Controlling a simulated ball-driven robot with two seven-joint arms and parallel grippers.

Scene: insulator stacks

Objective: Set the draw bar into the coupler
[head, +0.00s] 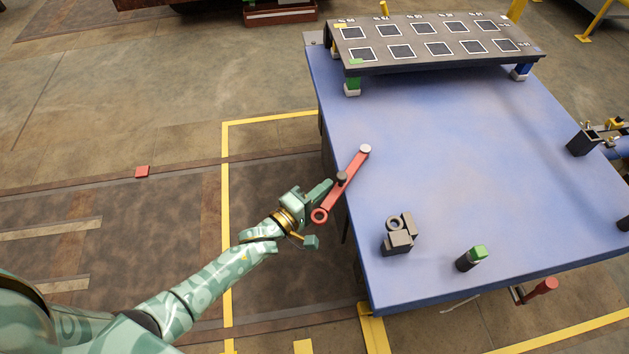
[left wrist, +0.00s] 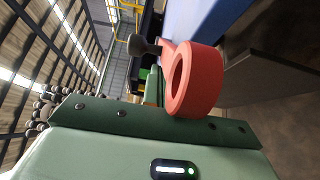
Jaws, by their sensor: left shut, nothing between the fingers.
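A red bar (head: 353,165), which looks like the draw bar, slants across the table's left edge. Its pale round tip is over the table, a dark knob (head: 342,177) sits mid-length, and its ring end (head: 320,215) sticks out past the edge. The red ring (left wrist: 192,80) looms large in the left wrist view, with a dark knob (left wrist: 137,45) behind it. My left gripper (head: 328,187) is shut and empty beside the bar, near the ring; I cannot tell whether they touch. A dark block with a round ring (head: 399,233) stands on the table; I cannot tell whether it is the coupler.
The blue table (head: 450,150) is mostly bare in the middle. A raised rack with marked squares (head: 430,62) stands at its back. A green-topped dark piece (head: 469,260) is near the front. Dark fittings (head: 583,143) are at the right edge. A red handle (head: 540,289) sticks out in front.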

